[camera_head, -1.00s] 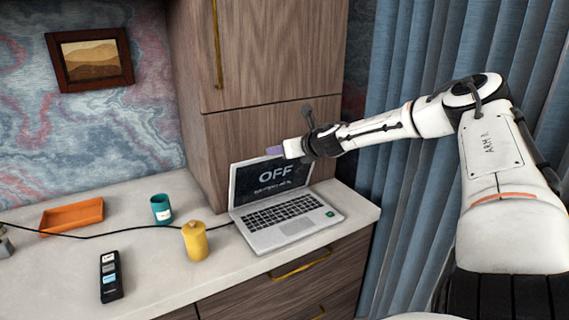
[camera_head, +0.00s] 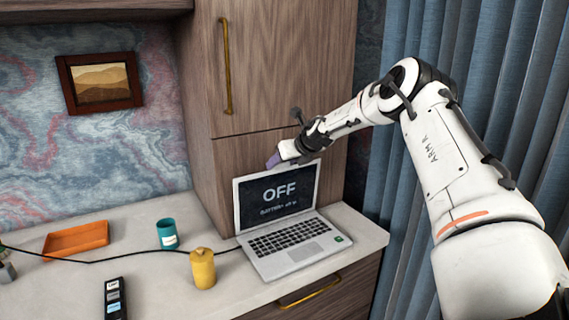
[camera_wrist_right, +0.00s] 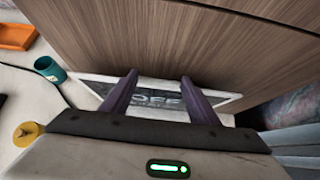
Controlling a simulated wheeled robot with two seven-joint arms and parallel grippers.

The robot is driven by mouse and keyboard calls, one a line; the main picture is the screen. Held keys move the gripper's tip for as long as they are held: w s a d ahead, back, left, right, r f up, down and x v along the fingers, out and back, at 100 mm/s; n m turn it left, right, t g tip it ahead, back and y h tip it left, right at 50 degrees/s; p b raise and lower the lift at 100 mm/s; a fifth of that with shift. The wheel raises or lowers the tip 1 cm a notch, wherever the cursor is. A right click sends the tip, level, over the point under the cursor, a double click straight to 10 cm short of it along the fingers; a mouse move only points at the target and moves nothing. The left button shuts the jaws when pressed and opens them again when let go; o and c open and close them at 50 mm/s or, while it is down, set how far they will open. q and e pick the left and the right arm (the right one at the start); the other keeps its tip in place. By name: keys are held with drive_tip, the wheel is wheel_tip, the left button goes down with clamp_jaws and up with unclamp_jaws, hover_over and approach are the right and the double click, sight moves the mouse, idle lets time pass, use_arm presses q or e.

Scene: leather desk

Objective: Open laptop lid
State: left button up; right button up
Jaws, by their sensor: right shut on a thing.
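The laptop (camera_head: 290,238) stands open on the pale counter, its keyboard base flat. Its lid (camera_head: 248,208) is raised steeply, and the dark screen reads "OFF" above a smaller battery line. My right gripper (camera_head: 273,160) is at the top edge of the lid, coming in from the upper right. In the right wrist view its two purple fingers (camera_wrist_right: 158,97) point at the lid and screen (camera_wrist_right: 150,104), with part of the screen showing between them. The exact contact at the lid's edge is hard to see. My left gripper is not in view.
A yellow canister (camera_head: 203,270) stands just left of the laptop. A teal cup (camera_head: 167,234), an orange tray (camera_head: 76,240) and a black remote-like device (camera_head: 115,298) are further left. A black cable crosses the counter. A wooden cabinet (camera_head: 270,75) rises close behind the lid.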

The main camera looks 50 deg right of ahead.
drive_tip(key=shift+w+r, duration=0.2)
drive_tip(key=shift+r, duration=0.15)
drive_tip(key=o, duration=1.5)
drive_tip(key=shift+a, duration=0.1)
drive_tip(key=shift+s+f, duration=0.1)
drive_tip(key=shift+s, duration=0.1)
drive_tip(key=v, duration=1)
drive_tip(key=shift+s, duration=0.1)
